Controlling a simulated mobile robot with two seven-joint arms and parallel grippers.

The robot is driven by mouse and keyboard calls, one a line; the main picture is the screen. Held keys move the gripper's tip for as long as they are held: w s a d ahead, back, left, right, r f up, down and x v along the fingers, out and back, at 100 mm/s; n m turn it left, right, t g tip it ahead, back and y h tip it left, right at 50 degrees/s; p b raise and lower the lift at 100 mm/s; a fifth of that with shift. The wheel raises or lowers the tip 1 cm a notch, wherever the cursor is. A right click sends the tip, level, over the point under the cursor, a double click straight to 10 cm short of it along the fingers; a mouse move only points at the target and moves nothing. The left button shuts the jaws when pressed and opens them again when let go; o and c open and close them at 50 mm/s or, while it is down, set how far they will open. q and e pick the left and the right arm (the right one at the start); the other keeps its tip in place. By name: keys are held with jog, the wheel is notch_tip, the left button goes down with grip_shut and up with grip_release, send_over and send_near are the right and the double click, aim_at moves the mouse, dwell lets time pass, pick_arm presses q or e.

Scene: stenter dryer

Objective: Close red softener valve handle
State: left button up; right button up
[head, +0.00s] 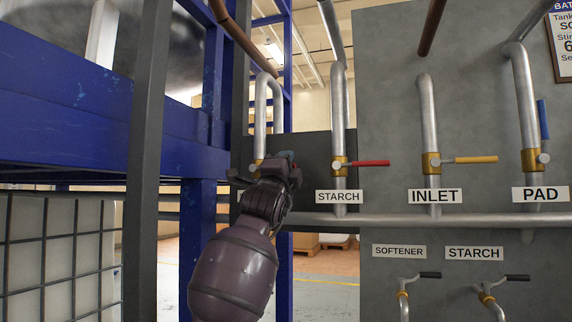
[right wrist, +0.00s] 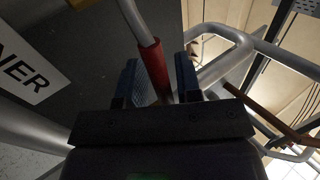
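In the head view my right gripper (head: 284,158) is in front of the leftmost pipe's valve, and it hides that valve's handle and label. In the right wrist view a red handle (right wrist: 154,66) on a grey metal rod lies between the two blue fingers of the same gripper (right wrist: 159,78). The fingers stand apart, with a visible gap to the handle on the right side. Contact on the left side is hard to tell. A label ending in "NER" (right wrist: 25,78) shows at the left. My left gripper is in neither view.
To the right are a starch valve with a red handle (head: 370,163), an inlet valve with a yellow handle (head: 476,160) and a pad valve with a blue handle (head: 542,119). A horizontal pipe (head: 400,220) runs below. A blue frame (head: 90,115) and grey post (head: 147,160) stand left.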

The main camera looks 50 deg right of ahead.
jog(key=shift+o, duration=0.6)
jog(key=shift+r, duration=0.1)
jog(key=v, duration=1.1)
